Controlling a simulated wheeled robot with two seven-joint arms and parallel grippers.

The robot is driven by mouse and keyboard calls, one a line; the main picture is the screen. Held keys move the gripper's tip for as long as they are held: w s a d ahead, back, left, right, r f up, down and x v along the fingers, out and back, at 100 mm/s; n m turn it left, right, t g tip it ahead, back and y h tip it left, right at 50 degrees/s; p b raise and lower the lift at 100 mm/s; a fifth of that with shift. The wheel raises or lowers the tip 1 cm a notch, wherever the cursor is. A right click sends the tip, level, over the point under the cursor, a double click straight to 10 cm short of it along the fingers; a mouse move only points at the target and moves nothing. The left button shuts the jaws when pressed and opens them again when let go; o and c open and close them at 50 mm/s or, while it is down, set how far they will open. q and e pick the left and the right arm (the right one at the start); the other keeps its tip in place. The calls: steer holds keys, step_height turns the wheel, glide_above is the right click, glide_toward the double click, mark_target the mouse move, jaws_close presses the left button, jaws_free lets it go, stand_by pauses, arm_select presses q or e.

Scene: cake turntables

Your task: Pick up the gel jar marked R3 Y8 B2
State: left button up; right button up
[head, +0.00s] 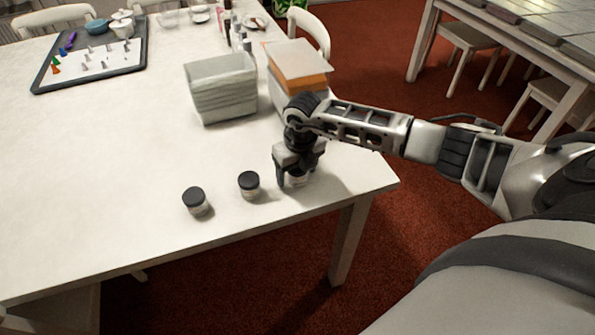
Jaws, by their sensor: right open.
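My left gripper is out of view.
A grey-white bin (222,88) and an orange-and-white stack (298,66) stand behind my right gripper. A dark-rimmed tray (92,62) with nozzles lies at the back left. The table's middle left is clear. White chairs stand around.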

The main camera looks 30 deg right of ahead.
steer(key=c, duration=1.1)
steer(key=shift+r, duration=0.1)
